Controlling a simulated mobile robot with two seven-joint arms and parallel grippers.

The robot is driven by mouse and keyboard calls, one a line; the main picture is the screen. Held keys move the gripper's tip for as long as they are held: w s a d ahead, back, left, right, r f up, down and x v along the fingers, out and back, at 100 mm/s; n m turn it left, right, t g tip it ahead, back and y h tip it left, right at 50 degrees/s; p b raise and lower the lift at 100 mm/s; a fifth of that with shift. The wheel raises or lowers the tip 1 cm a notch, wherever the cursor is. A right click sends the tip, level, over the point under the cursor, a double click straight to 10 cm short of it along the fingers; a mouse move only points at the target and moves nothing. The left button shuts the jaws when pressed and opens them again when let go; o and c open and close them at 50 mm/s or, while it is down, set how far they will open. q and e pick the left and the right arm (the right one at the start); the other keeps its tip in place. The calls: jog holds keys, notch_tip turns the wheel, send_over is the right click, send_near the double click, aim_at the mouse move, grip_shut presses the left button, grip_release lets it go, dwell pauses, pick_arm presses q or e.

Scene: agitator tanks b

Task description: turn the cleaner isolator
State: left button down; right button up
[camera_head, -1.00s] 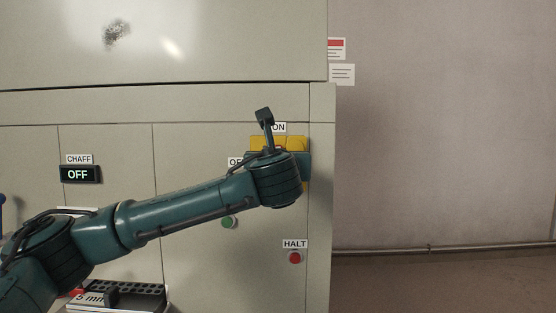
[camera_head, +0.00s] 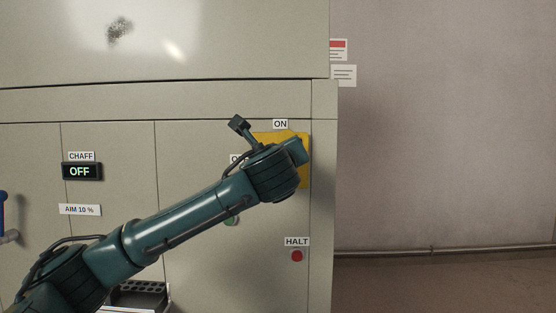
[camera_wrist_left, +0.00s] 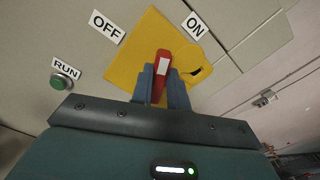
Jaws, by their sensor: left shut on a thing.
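The cleaner isolator has a yellow plate (camera_wrist_left: 128,62) and a red handle (camera_wrist_left: 163,57) with a white mark on it. My left gripper (camera_wrist_left: 161,72) is shut on the red handle, with one blue finger on each side. In the left wrist view the handle's end points between the OFF label (camera_wrist_left: 107,27) and the ON label (camera_wrist_left: 195,26). In the head view the yellow plate (camera_head: 304,171) is partly covered by my left wrist, and the handle and fingers are hidden. The ON label (camera_head: 280,124) is clear above the plate. My right gripper is not in view.
A green RUN button (camera_wrist_left: 62,80) sits beside the plate. A red HALT button (camera_head: 297,256) is below it on the panel. A CHAFF display (camera_head: 82,171) reads OFF, above an AIM 10 % label (camera_head: 79,210). Right of the cabinet edge is open room before a wall.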

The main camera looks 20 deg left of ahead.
pick_arm(q)
jog(key=shift+s+a+f+n+b, duration=0.15)
jog(key=shift+f+n+b, duration=0.25)
jog(key=shift+n, duration=1.65)
jog(key=shift+w+a+f+n+b, duration=0.15)
jog(key=shift+n+b, duration=0.3)
jog(key=shift+n, duration=1.65)
jog(key=shift+s+a+f+n+b, duration=0.15)
jog(key=shift+f+n+b, duration=0.25)
jog(key=shift+n, duration=1.65)
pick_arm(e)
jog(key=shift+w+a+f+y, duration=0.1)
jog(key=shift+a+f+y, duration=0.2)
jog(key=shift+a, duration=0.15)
pick_arm(q)
jog(key=shift+r, duration=0.1)
jog(key=c, duration=1.4)
grip_release()
jog(key=shift+o, duration=0.2)
